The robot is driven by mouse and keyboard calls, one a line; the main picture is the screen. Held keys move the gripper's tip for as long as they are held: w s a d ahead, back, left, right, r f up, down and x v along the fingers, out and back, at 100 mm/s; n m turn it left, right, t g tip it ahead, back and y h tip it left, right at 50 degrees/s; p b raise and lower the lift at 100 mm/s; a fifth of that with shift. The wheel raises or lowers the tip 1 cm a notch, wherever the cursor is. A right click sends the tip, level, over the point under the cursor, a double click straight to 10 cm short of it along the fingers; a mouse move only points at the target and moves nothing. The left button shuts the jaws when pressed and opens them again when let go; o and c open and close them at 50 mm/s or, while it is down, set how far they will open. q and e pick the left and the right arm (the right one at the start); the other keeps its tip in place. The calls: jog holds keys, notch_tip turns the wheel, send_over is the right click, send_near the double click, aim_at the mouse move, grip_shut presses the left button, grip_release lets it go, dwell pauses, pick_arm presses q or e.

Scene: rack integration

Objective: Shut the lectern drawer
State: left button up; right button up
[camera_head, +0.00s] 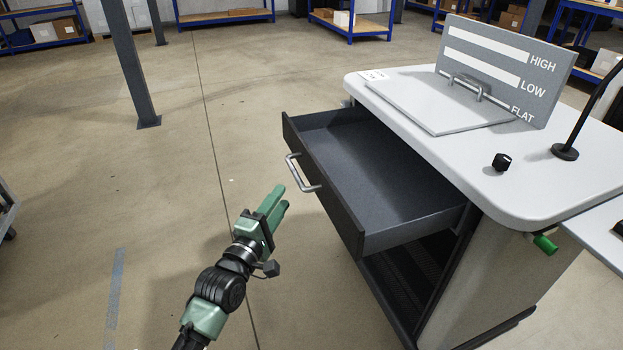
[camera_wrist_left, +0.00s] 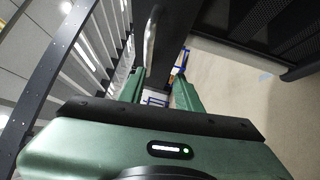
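The lectern drawer (camera_head: 370,170) is dark grey, empty and pulled well out of the left side of the white-topped lectern (camera_head: 480,180). Its silver bar handle (camera_head: 302,174) is on the front panel, facing left. My left gripper (camera_head: 279,198) is just left of and below the handle, with green fingers pointing toward the drawer front. The fingers look parted, with nothing between them. In the left wrist view, the handle (camera_wrist_left: 152,38) shows beyond the fingertips, slightly left of centre. I cannot tell whether the fingers touch the drawer. My right gripper is out of view.
A grey post (camera_head: 128,65) stands left; the floor between is clear.

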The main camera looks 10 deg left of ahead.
aim_at(295, 171)
pick_arm(q)
jog(key=shift+h, duration=0.3)
jog(key=w+r, duration=0.1)
jog(key=w, duration=0.1)
jog(key=w+d+r+b, duration=0.1)
jog(key=w, duration=0.2)
jog(key=w+d+r, duration=0.1)
jog(key=w, duration=0.2)
jog(key=shift+a, duration=0.1)
grip_shut()
jog(key=shift+f, duration=0.1)
dwell(1.0)
